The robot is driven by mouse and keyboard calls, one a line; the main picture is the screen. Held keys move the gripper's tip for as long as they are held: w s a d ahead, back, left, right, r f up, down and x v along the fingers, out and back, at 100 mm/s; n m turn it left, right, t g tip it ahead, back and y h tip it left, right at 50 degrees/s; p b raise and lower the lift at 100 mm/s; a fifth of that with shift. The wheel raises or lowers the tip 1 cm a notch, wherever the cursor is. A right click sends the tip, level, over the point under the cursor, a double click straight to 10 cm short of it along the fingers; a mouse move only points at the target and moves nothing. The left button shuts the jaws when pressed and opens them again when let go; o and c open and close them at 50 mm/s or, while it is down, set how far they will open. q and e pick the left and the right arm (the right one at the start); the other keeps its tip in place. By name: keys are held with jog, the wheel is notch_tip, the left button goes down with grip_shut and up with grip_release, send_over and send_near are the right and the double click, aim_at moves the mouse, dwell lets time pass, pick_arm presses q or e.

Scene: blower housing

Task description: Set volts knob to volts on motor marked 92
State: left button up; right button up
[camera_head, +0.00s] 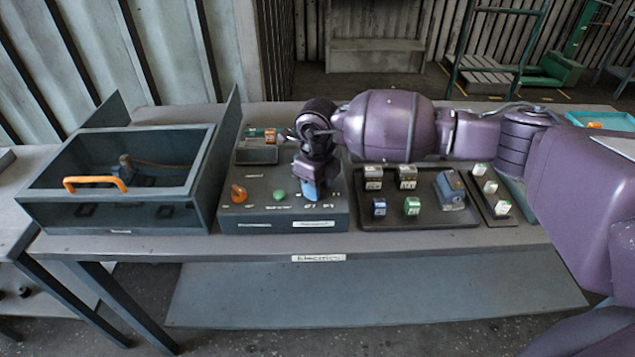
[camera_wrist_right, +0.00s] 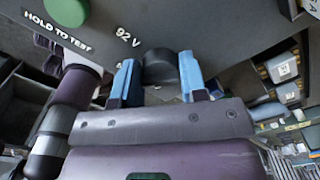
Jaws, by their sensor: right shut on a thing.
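The grey control box (camera_head: 262,212) stands on the table, left of centre in the head view. On its top are an orange knob (camera_head: 238,193) and a green button (camera_head: 279,195). My right gripper (camera_head: 311,192) is over the right part of this box, blue fingers pointing down. In the right wrist view a dark round knob (camera_wrist_right: 159,66) sits between the blue fingertips (camera_wrist_right: 158,78), and the gripper is shut on it. The green button (camera_wrist_right: 67,10) has a "HOLD TO TEST" label. The knob's pointer direction is not visible. My left gripper is out of view.
A dark tray (camera_head: 435,221) to the right holds several small blocks and a blue-grey motor-like unit (camera_head: 450,188). A narrower tray with more blocks lies further right. An open drawer unit with an orange handle (camera_head: 95,182) stands at the left. My right arm spans above the trays.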

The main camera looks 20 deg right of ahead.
jog(key=m, duration=0.3)
jog(key=shift+d+p, duration=0.1)
jog(key=shift+p, duration=0.2)
jog(key=m, duration=0.2)
jog(key=shift+m+p, duration=0.3)
jog(key=shift+p, duration=0.05)
jog(key=m+p, duration=0.1)
jog(key=m, duration=0.4)
jog(key=shift+d, duration=0.1)
jog(key=shift+m, duration=0.3)
jog(key=o, duration=0.9)
notch_tip(320, 180, up, 9)
jog(key=shift+r+b, duration=0.2)
jog(key=shift+b, duration=0.1)
jog(key=shift+r, duration=0.75)
